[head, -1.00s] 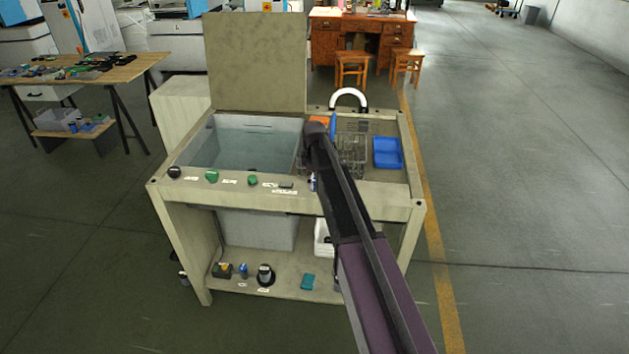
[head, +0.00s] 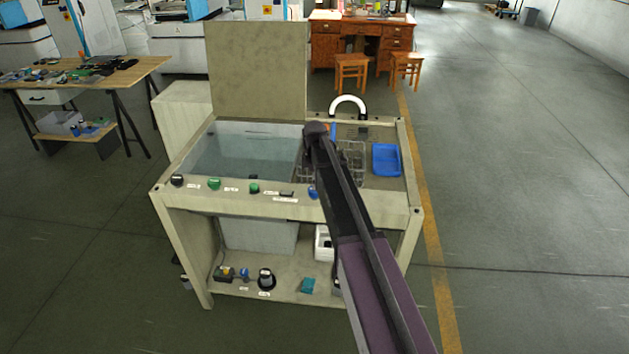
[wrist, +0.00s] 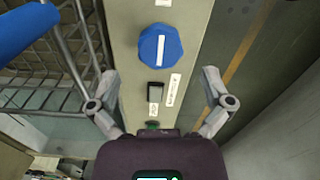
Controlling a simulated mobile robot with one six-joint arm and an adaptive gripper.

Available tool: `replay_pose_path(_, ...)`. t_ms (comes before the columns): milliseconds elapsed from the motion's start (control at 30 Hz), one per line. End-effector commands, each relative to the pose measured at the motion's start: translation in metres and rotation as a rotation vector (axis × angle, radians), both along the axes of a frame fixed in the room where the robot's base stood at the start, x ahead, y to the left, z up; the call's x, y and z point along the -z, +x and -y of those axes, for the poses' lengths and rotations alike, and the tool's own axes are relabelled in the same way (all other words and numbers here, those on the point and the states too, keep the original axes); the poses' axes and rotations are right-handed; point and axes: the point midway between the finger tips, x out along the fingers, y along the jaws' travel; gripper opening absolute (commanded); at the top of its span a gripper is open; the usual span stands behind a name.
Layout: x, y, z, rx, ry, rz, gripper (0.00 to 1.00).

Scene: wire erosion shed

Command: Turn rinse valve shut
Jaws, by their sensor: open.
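The rinse valve appears to be the round blue knob (wrist: 160,48) with a white bar across its face, though I cannot read its label. In the wrist view the bar runs up and down the picture, along the front rail. The knob also shows at the rail in the head view (head: 313,192), beside my arm. My gripper (wrist: 158,76) is open and empty in the wrist view. Its two fingers are spread either side of the rail, and the knob lies beyond the fingertips, apart from them. In the head view my arm hides the gripper.
A black switch (wrist: 155,88) and labels sit on the rail. Green knobs (head: 254,187) and a black knob (head: 177,180) are further left. A wire basket (head: 350,158), a blue tray (head: 386,160) and a water tank (head: 240,155) lie behind the rail.

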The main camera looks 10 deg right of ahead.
Motion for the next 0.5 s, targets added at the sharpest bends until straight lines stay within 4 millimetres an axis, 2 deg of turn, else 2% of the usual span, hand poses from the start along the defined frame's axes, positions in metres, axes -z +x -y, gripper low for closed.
replay_pose_path(33, -0.009, 0.0, 0.0, 0.0, 0.0, 0.0, 1.0)
replay_pose_path(500, -0.048, 0.0, 0.0, 0.001, 0.0, 0.0, 1.0)
